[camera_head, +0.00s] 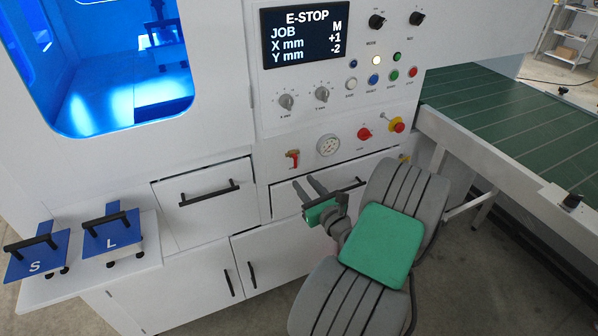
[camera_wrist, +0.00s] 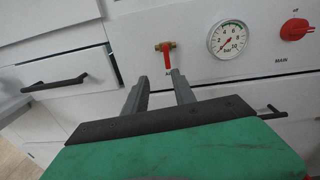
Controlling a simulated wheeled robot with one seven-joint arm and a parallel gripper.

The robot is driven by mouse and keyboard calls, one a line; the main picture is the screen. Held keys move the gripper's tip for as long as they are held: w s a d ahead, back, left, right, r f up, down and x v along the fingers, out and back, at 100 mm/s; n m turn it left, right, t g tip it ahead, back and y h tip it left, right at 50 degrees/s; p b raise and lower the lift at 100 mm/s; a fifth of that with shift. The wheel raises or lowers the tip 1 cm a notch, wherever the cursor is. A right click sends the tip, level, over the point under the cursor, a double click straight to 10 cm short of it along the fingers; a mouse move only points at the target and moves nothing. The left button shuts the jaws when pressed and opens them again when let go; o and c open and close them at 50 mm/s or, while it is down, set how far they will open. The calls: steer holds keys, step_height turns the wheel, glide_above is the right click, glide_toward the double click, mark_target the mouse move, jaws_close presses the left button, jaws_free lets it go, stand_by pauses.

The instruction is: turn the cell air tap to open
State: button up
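The air tap (camera_head: 292,158) is on the white front panel, a brass body with a red lever; it also shows in the wrist view (camera_wrist: 167,47). The brass body lies level and the red lever hangs down across it. My gripper (camera_head: 306,183) is open, its two grey fingers parallel with a clear gap. In the wrist view the fingertips (camera_wrist: 159,78) are just below the tap, with the lever's lower end close to the right fingertip. Whether they touch cannot be told. Nothing is held.
A pressure gauge (camera_head: 328,145) is right of the tap, then a red rotary switch (camera_head: 364,134) and an emergency button (camera_head: 397,125). A drawer handle (camera_head: 348,186) sticks out below, close to my gripper. The screen (camera_head: 305,36) reads E-STOP. A green conveyor (camera_head: 515,110) is at right.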

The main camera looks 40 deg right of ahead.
mark_target(296, 165)
steer(key=shift+m+h, duration=0.3)
steer(key=shift+m, duration=0.2)
steer(key=x, duration=0.3)
steer(key=d+x, duration=0.1)
steer(key=x, duration=0.3)
steer(key=shift+d+r, duration=0.1)
steer(key=shift+r, duration=0.05)
steer(key=shift+c, duration=0.3)
jaws_close()
